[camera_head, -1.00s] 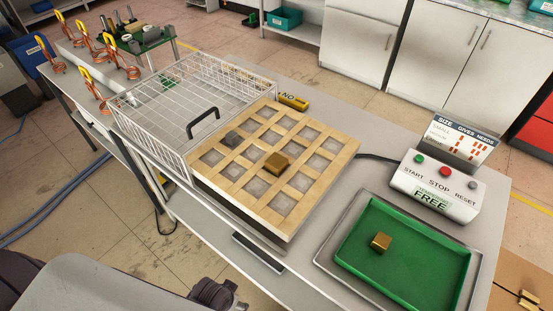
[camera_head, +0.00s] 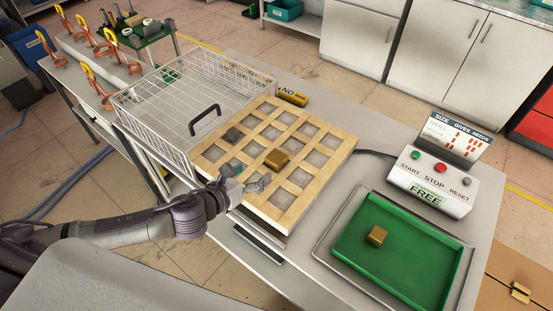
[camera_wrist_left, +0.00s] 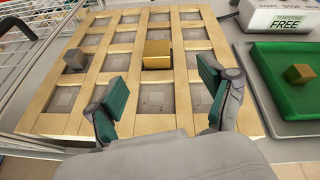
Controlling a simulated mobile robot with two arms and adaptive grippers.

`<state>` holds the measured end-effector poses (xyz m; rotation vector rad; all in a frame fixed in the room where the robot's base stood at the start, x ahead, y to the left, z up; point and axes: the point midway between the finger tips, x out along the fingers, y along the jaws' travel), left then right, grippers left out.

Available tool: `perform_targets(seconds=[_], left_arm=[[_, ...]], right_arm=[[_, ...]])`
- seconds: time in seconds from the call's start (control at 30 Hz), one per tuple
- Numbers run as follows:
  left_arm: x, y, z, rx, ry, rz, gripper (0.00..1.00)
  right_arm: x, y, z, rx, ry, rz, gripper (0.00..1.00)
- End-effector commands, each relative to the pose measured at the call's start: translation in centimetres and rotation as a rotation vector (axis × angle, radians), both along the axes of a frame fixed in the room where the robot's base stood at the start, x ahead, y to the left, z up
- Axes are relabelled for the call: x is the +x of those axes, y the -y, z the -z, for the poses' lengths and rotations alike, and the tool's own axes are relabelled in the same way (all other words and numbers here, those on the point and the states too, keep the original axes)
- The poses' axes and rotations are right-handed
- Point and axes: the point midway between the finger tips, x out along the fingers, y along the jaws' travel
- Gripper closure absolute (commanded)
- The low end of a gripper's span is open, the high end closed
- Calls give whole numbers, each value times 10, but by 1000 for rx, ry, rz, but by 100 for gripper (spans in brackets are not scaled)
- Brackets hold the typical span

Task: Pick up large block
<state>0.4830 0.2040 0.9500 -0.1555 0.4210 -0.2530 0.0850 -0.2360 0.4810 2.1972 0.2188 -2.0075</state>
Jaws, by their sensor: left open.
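A large brass block (camera_head: 277,159) sits on the wooden grid board (camera_head: 270,215). In the left wrist view the large block (camera_wrist_left: 157,55) is ahead of my fingers, a little left of the gap between them. A grey block (camera_head: 233,134) sits on the board further left and also shows in the wrist view (camera_wrist_left: 75,60). A smaller brass block (camera_head: 377,236) lies in the green tray (camera_head: 412,286). My left gripper (camera_head: 248,178) is open and empty over the board's near left edge, apart from the large block. My right gripper is out of view.
A control box (camera_head: 432,187) with START, STOP and RESET buttons is at the right.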

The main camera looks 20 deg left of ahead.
Motion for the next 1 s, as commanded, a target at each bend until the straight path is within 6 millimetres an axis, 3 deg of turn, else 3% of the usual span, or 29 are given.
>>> perform_targets(seconds=[0.1, 0.2, 0.5, 1.0], left_arm=[[4, -9, 2, 161, 54, 108, 19], [11, -8, 5, 196, 68, 133, 19], [60, 10, 27, 193, 67, 131, 19], [103, 24, 53, 189, 64, 129, 19]], right_arm=[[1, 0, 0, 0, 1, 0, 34], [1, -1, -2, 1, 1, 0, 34], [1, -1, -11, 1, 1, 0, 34], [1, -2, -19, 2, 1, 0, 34]])
